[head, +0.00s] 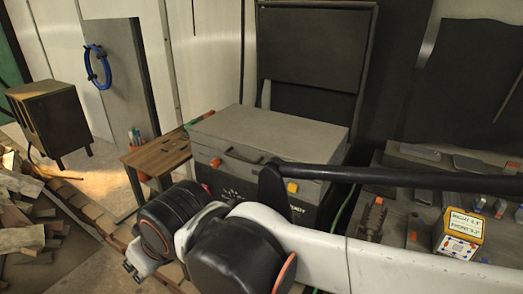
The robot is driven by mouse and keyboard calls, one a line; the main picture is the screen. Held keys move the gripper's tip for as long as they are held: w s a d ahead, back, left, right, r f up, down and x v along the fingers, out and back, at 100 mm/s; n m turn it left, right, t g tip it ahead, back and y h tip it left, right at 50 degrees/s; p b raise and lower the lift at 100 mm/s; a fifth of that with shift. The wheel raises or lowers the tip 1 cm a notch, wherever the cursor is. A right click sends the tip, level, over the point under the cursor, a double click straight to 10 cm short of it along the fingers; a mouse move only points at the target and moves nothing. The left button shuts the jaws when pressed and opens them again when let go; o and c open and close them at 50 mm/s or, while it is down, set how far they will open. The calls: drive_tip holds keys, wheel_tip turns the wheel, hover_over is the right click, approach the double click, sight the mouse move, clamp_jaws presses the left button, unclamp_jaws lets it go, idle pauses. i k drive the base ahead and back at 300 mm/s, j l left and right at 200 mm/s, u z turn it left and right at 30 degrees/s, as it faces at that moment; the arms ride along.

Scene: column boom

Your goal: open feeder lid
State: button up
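The feeder is a grey box (225,185) with a flat grey lid (270,130), which lies down on it. A dark handle (243,157) is on the front near the lid's edge. A red knob (215,162) sits to the left of the handle, and a yellow piece (292,187) sits at the right of the front. My arm crosses in front and hides the lower right of the box. My gripper (133,270) shows only in part, low and left of the feeder and apart from it. Its fingers are not clear.
A small wooden table (158,155) stands against the feeder's left side. A dark cabinet (50,118) and piled wood (28,205) are at left. A bench at right holds tools and a yellow-and-white box (459,232). A dark upright panel (312,45) stands behind the feeder.

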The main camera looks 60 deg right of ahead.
sight(250, 135)
drive_tip(key=z, duration=1.45)
